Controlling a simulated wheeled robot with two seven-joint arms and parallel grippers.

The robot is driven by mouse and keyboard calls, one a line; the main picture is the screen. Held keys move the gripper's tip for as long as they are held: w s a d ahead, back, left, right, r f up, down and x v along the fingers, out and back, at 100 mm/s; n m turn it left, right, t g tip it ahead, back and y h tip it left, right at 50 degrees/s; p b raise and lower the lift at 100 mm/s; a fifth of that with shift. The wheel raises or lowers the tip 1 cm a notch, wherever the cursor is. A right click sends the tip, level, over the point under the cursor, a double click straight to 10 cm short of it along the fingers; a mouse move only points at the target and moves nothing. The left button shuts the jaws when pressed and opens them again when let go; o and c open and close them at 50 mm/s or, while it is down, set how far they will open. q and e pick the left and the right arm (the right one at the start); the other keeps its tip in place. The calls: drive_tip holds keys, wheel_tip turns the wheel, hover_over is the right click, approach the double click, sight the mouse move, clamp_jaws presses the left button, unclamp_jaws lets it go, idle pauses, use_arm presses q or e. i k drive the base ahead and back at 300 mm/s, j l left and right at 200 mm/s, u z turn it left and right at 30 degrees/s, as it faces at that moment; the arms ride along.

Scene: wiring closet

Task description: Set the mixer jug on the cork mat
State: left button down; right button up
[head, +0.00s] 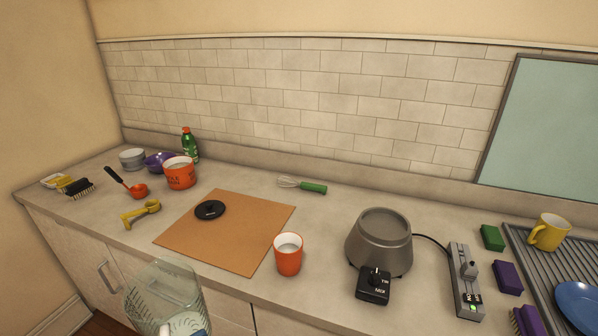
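The clear mixer jug (163,285) with dark measuring marks is at the bottom left, in front of the counter's front edge and cut off by the picture's lower edge. It is held up off the counter. A small white and blue part of what looks like my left gripper (186,326) shows at the jug's lower side; its fingers are mostly hidden. The cork mat (240,245) lies flat on the counter behind the jug. A round black lid (210,209) lies on its back left part. My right gripper is not in view.
An orange cup (288,255) stands at the mat's right edge. The grey mixer base (379,240) stands farther right, beside a switched power strip (466,280). A yellow scoop (141,214) lies left of the mat; a whisk (302,186) lies behind it. The mat's middle and front are clear.

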sight(245, 235)
drive_tip(key=i+j+u, duration=0.1)
drive_tip(key=i, duration=0.85)
